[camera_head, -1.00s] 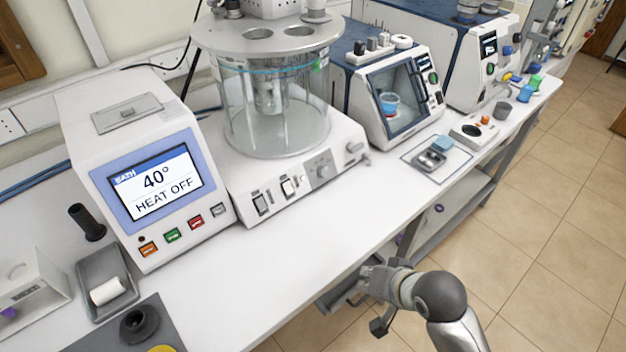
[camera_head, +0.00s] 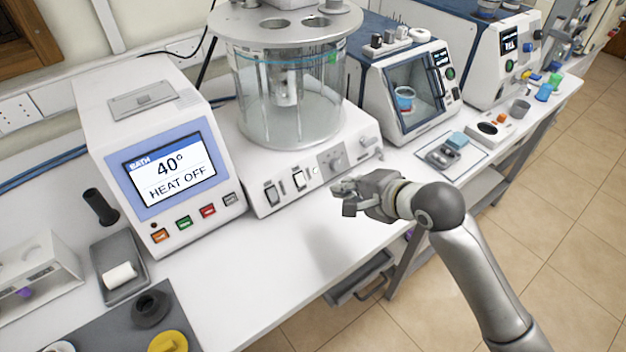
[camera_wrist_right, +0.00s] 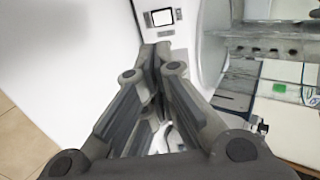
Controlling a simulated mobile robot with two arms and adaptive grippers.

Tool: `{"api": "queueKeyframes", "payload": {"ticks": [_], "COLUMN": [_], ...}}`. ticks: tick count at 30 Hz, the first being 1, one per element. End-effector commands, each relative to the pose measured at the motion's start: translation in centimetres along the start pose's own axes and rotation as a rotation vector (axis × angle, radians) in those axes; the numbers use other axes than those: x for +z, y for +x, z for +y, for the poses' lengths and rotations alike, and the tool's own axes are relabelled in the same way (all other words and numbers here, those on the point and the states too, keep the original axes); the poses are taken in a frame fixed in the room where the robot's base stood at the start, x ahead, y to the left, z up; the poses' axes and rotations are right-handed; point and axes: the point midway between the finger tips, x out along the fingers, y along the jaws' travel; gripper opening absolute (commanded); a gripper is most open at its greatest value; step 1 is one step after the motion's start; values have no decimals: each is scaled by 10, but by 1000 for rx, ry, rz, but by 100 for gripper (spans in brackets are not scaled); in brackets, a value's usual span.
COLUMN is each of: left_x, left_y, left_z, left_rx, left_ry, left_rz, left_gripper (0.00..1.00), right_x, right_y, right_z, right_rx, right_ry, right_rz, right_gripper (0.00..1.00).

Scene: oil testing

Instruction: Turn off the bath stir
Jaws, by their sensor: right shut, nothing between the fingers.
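The bath (camera_head: 290,110) is a clear round glass vessel on a white base (camera_head: 262,205). The front of the base carries two dark-framed rocker switches, a left one (camera_head: 271,194) and a right one (camera_head: 299,180), and a grey panel with a round knob (camera_head: 334,160). One framed switch also shows at the top of the right wrist view (camera_wrist_right: 162,18), beyond the fingertips. My right gripper (camera_head: 338,190) is shut and empty, in front of the base near the knob panel and apart from the switches. It fills the middle of the right wrist view (camera_wrist_right: 156,52). My left gripper is not in view.
Left of the bath stands a controller (camera_head: 165,160) whose screen reads 40° HEAT OFF, with coloured buttons below. A grey tray (camera_head: 105,262) holds a white roll. A blue-and-white tester (camera_head: 410,95) stands to the right.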

Motion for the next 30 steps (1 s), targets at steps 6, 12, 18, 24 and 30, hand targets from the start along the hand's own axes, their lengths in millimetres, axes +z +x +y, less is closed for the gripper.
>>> {"api": "queueKeyframes", "payload": {"ticks": [6,12,18,24,30], "left_x": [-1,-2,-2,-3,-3], "left_y": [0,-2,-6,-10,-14], "left_z": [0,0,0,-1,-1], "left_rx": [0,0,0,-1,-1], "left_ry": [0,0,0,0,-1], "left_rz": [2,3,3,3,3], "left_gripper": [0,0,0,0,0], "right_x": [0,0,0,0,0], "right_y": [0,9,37,68,98], "right_z": [0,0,-1,-1,0], "right_rx": [1,0,2,2,2], "right_ry": [-1,-1,-2,-2,-2], "right_rz": [0,-1,0,0,0], "right_gripper": [0,0,0,0,0]}}
